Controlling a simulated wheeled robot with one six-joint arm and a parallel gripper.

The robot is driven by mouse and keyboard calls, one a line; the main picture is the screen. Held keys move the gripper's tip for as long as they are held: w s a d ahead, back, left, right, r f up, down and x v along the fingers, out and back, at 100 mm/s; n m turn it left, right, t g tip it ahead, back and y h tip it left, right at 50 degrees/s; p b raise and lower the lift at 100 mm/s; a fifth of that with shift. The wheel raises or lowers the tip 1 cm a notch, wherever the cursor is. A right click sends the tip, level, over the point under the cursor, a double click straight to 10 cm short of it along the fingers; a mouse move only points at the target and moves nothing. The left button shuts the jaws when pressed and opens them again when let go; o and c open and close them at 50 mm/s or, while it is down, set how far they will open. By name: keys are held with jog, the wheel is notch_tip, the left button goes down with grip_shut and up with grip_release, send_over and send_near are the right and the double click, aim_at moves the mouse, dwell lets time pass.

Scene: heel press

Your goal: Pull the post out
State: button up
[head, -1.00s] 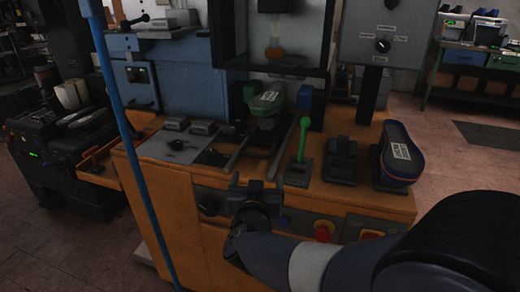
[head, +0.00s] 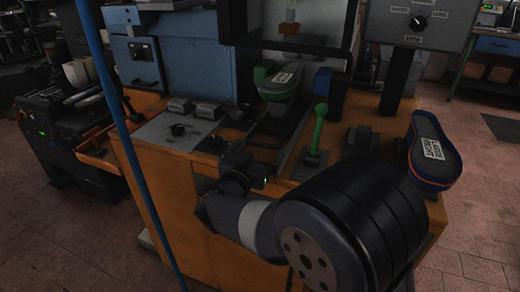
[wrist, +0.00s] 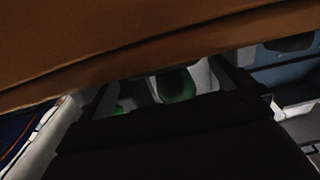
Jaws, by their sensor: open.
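A shoe form with a green sole and a white label (head: 281,82) sits on a dark support between slide rails under the press frame. I cannot clearly make out a separate post under it. A green-handled lever (head: 319,128) stands upright to its right. My gripper (head: 250,165) is open at the front edge of the bench, in front of the rails and apart from the shoe form. Its fingertips are dark and hard to see. In the dim wrist view, a green rounded shape (wrist: 175,86) shows beyond my gripper; I cannot tell what it is.
The orange bench (head: 180,165) carries a metal plate with small blocks and a knob (head: 178,129) at left. A second labelled shoe form (head: 432,150) stands at right. A control box (head: 420,22) rises behind. A blue pole (head: 120,130) crosses the left foreground.

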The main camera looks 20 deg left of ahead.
jog(key=shift+w+d, duration=0.1)
jog(key=shift+w, duration=1)
jog(key=c, duration=1)
jog(key=shift+s, duration=0.15)
jog(key=shift+c, duration=0.3)
